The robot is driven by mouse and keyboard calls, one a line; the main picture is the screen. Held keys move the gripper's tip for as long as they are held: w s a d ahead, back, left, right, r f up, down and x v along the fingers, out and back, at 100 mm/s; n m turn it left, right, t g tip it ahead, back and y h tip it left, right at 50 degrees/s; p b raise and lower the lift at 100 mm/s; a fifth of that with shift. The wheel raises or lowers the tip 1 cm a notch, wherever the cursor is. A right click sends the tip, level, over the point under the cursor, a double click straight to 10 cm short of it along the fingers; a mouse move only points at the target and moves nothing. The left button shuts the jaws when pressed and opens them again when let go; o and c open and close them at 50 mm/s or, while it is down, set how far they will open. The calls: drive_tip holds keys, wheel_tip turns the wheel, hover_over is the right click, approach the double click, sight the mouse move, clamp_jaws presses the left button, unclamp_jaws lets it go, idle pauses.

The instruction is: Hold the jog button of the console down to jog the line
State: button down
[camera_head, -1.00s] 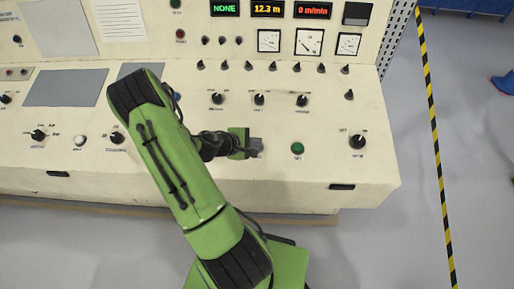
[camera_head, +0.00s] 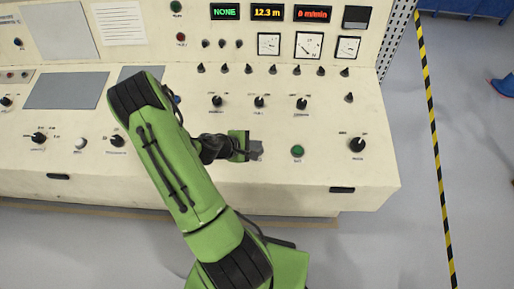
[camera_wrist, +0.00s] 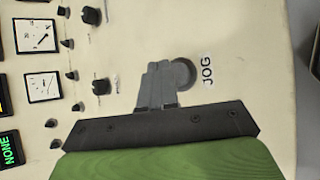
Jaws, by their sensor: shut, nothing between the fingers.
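The console (camera_head: 215,172) has a sloped cream panel. In the wrist view, the jog button (camera_wrist: 186,74) is a round grey disc beside the printed word JOG (camera_wrist: 208,70). My gripper (camera_head: 256,149) is shut and empty, low over the front of the panel. In the wrist view, its grey fingertips (camera_wrist: 160,72) overlap the edge of the button and hide part of it. They look in contact with it, though how far it is pressed cannot be seen.
A green button (camera_head: 297,151) lies just right of my gripper, with a black knob (camera_head: 358,145) further right. Several black knobs stand in rows behind. Yellow-black floor tape (camera_head: 433,130) runs right of the console.

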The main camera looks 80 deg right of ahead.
drive_tip(key=shift+f, duration=0.1)
idle(0.7)
drive_tip(key=shift+d+f+b, duration=0.1)
drive_tip(key=shift+f+b, duration=0.2)
drive_tip(key=shift+b, duration=0.05)
drive_tip(key=shift+d+f+b, duration=0.1)
drive_tip(key=shift+f+b, duration=0.3)
drive_tip(key=shift+f, duration=0.1)
idle(0.5)
drive_tip(key=shift+w+r, duration=0.1)
idle(1.4)
drive_tip(key=shift+a+r+p, duration=0.2)
drive_tip(key=shift+r+p, duration=0.5)
drive_tip(key=shift+r, duration=0.15)
drive_tip(key=r+p, duration=0.1)
drive_tip(key=r, duration=0.1)
drive_tip(key=a+r+p, duration=0.1)
drive_tip(key=r+p, duration=0.1)
drive_tip(key=shift+s+r+p, duration=0.2)
drive_tip(key=shift+r+p, duration=0.1)
drive_tip(key=shift+r, duration=0.1)
